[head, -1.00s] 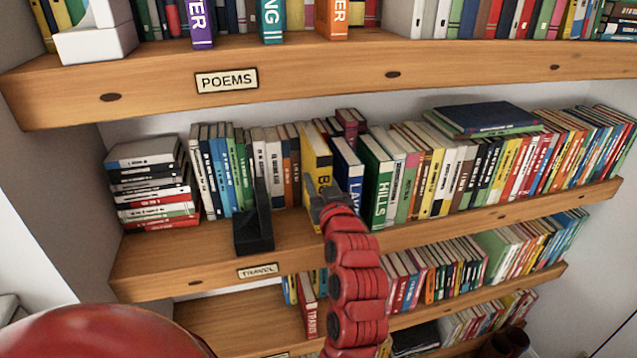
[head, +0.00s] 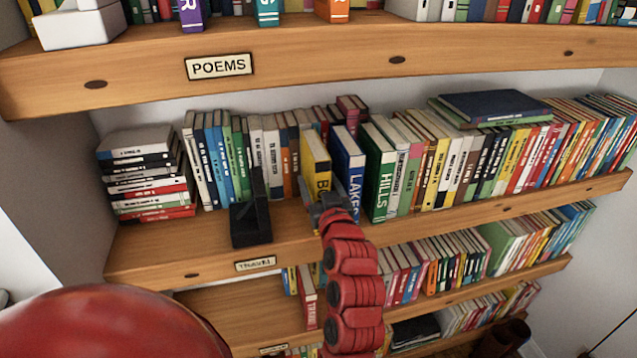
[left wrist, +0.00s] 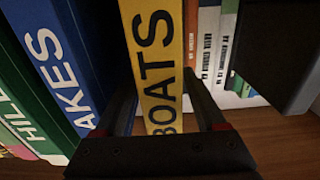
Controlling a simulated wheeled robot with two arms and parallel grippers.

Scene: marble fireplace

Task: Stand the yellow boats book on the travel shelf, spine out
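The yellow boats book (head: 316,160) stands upright on the travel shelf (head: 200,252), spine facing out, between an orange book and the blue Lakes book (head: 348,160). My left gripper (head: 328,205) is at the lower part of its spine. In the left wrist view the boats book (left wrist: 160,60) rises between the two black fingers (left wrist: 163,105), one on each side. Whether they press on it or stand slightly apart, I cannot tell. The gripper hides the book's lower end in the head view. My right gripper is not in view.
A black bookend (head: 251,222) stands left of the boats book, near the shelf front. The green Hills book (head: 378,175) and a long row fill the right. A flat book stack (head: 150,180) lies at the left end. The poems shelf (head: 330,70) runs above.

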